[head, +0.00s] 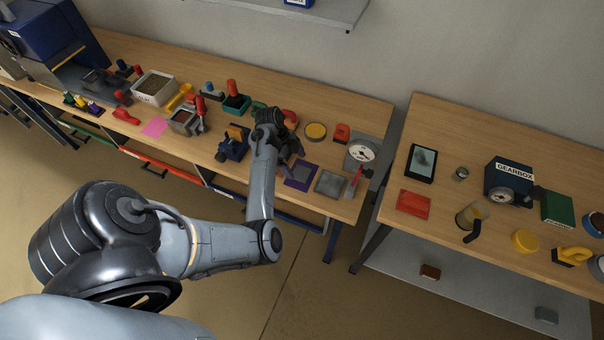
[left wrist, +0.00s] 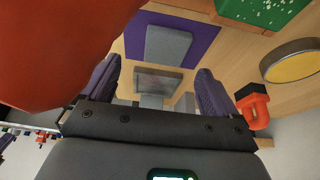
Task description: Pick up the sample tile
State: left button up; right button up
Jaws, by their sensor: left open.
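A grey tile (head: 301,170), which I take for the sample tile, lies on a purple mat (head: 290,183) near the front edge of the left bench. In the left wrist view the grey tile (left wrist: 168,45) lies on the purple mat (left wrist: 205,30), ahead of my fingers. My left gripper (left wrist: 157,70) is open and empty, its two dark fingers apart. In the head view my left gripper (head: 288,153) is just behind and left of the mat, partly hidden by my forearm. My right gripper is not in view.
A grey square plate (head: 329,184) and a dial scale (head: 361,152) stand right of the mat. A yellow round dish (head: 315,131) and a red-orange piece (head: 341,133) are behind. A large red shape (left wrist: 50,45) fills the wrist view's upper left.

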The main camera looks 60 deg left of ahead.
aim_at(301, 172)
pick_arm(q)
jog(key=x, duration=0.4)
jog(key=shift+w+a+f+b, duration=0.1)
jog(key=shift+a+b, duration=0.2)
jog(key=shift+a, duration=0.1)
jog(key=shift+w+d+f, duration=0.15)
jog(key=shift+d+f, duration=0.05)
jog(key=shift+f, duration=0.25)
jog(key=shift+c, duration=0.2)
jog(key=c, duration=1.2)
jog(key=shift+o, duration=0.2)
jog(key=shift+r, duration=0.15)
jog(key=shift+r, duration=0.55)
notch_tip(301, 172, up, 3)
jog(key=shift+d+r+p, duration=0.1)
jog(key=shift+d+p, duration=0.1)
jog(key=shift+p, duration=0.1)
jog(key=w+d+r, duration=0.3)
jog(key=d+r, duration=0.3)
jog(key=d, duration=0.4)
jog(key=shift+w+d+r+p, duration=0.25)
jog(key=shift+d+p, duration=0.1)
jog(key=shift+p, duration=0.05)
